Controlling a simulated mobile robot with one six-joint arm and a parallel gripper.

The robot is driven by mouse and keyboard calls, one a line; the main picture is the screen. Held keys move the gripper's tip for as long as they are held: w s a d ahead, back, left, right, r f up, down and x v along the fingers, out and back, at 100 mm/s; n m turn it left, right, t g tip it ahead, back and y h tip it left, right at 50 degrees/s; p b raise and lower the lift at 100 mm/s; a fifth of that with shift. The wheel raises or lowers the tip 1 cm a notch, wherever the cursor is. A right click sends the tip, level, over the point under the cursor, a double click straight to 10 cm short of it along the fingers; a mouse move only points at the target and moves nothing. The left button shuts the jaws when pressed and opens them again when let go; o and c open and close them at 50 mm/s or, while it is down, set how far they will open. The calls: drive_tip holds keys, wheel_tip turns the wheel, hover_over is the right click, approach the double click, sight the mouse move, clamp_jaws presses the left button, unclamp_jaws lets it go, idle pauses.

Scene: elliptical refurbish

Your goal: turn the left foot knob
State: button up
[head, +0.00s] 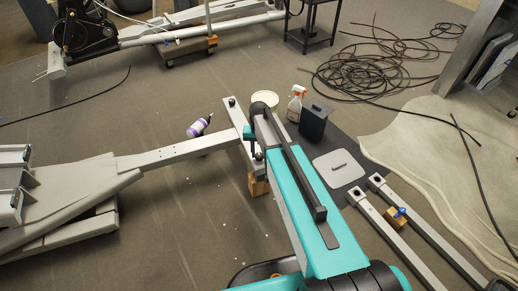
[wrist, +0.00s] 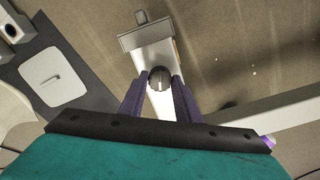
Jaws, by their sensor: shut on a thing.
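The foot knob (wrist: 159,77) is a dark round knob with a light pointer line, on the pale grey cross foot (wrist: 154,55) of the elliptical. In the wrist view, the two purple fingers of my gripper (wrist: 159,86) stand on either side of the knob and are shut on it. In the head view, my gripper (head: 257,153) reaches down to the near end of the cross foot (head: 236,118). The knob there is mostly hidden by the gripper and arm. Another dark knob (head: 232,101) shows at the foot's far end.
A wooden block (head: 258,187) sits under the near foot end. The grey main beam (head: 175,152) runs left. A purple-white bottle (head: 196,129), spray bottle (head: 296,103), dark bin (head: 314,122) and white lidded panel (head: 338,168) are nearby. Coiled cable (head: 375,65) lies at back right.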

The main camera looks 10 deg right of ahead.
sight(259, 155)
drive_tip(key=n+p, duration=0.3)
drive_tip(key=shift+w+r+n, duration=0.1)
drive_tip(key=shift+r+n, duration=0.15)
drive_tip(key=shift+n, duration=0.05)
drive_tip(key=n+p, duration=0.2)
drive_tip(key=n, duration=0.1)
drive_tip(key=shift+a+n, duration=0.1)
drive_tip(key=shift+n, duration=0.2)
drive_tip(key=n+p, duration=0.3)
drive_tip(key=n, duration=0.3)
drive_tip(key=shift+f, duration=0.15)
drive_tip(key=shift+a, duration=0.1)
drive_tip(key=o, duration=0.8)
drive_tip(key=shift+o, duration=1.3)
wheel_tip(259, 155, up, 14)
drive_tip(key=p, duration=0.1)
drive_tip(key=shift+f+p, duration=0.15)
drive_tip(key=shift+p, duration=0.15)
